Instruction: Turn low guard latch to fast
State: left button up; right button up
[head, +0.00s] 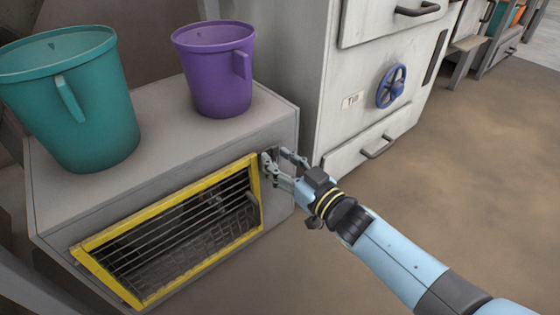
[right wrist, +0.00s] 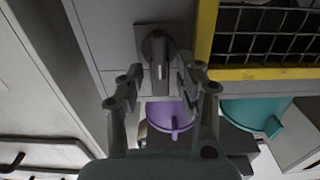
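The low guard latch (right wrist: 158,55) is a dark grey handle on a square plate, beside the yellow frame of the guard (right wrist: 207,35). In the head view the guard (head: 165,215) is a yellow-framed panel of dark bars on the front of a low grey cabinet; the latch at its right edge is mostly hidden by my right gripper (head: 282,160). In the right wrist view my right gripper (right wrist: 160,80) is open, with one finger on each side of the latch handle. I cannot tell whether either finger touches it. My left gripper is not in view.
A teal bucket (head: 75,105) and a purple bucket (head: 218,70) stand on the cabinet top (head: 165,140). A pale machine (head: 345,75) with a blue handwheel (head: 391,86) and a drawer handle (head: 378,148) stands to the right. The brown floor (head: 460,165) is clear on the right.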

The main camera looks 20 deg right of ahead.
grip_shut()
